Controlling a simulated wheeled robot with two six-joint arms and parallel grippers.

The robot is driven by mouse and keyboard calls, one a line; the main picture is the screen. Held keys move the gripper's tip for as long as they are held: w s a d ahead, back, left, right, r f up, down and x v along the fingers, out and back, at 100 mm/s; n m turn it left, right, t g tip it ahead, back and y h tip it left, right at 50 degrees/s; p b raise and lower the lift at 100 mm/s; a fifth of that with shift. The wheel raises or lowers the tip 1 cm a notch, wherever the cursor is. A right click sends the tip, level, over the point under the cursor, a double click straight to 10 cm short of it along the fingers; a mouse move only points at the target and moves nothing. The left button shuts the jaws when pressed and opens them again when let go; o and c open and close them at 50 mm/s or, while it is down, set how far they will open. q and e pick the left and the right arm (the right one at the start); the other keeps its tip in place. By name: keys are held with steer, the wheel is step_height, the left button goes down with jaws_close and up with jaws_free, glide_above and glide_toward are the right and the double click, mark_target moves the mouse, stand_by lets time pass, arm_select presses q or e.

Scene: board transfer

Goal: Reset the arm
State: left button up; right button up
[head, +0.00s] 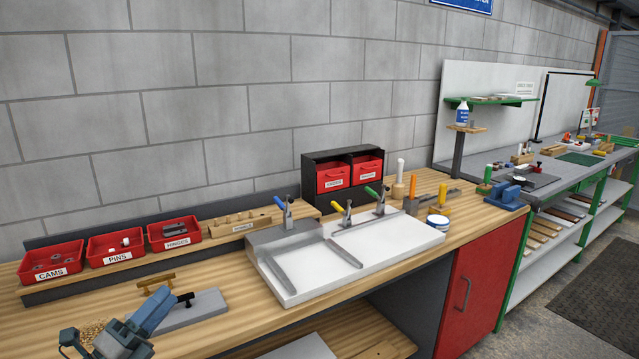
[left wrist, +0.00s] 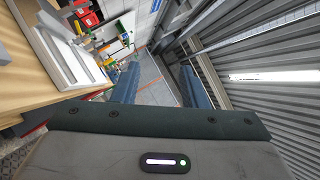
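My left gripper (head: 145,318) is at the bottom left of the head view, in front of the wooden workbench (head: 240,330). In the left wrist view its two blue fingers (left wrist: 161,85) stand wide apart with nothing between them, so it is open and empty. The floor shows beyond them. My right gripper is in neither view.
A white fixture (head: 395,241) with several toggle clamps lies on the bench. Red bins (head: 118,260) stand at the left. A grey plate with a black knob (head: 195,310) lies close to my left gripper. A red cabinet (head: 478,290) is below the bench.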

arm_select(q)
steer(key=s+a+f+n+g+y, duration=0.3)
steer(key=s+f+n+y, duration=0.2)
steer(key=f+n+y, duration=0.6)
steer(key=s+a+f+n+g+y, duration=0.2)
steer(key=s+a+f+n+y, duration=0.35)
steer(key=n, duration=0.75)
steer(key=s+d+f+n+g+h, duration=0.1)
steer(key=s+d+f+n+g, duration=0.3)
steer(key=s+f, duration=0.4)
steer(key=s+d+f+n+g+h, duration=0.1)
steer(key=s+d+f+g+h, duration=0.1)
steer(key=s+d+f+g, duration=0.55)
steer(key=s+a+f, duration=0.1)
steer(key=a+f, duration=0.2)
steer(key=f, duration=1.2)
steer(key=s+a+f, duration=0.2)
steer(key=f, duration=1.2)
steer(key=s+a+f+g, duration=0.1)
steer(key=s+f, duration=1.5)
steer(key=f, duration=0.2)
steer(key=shift+s+a+f+n, duration=0.2)
steer(key=shift+s+f+n, duration=0.1)
steer(key=shift+s+f, duration=0.1)
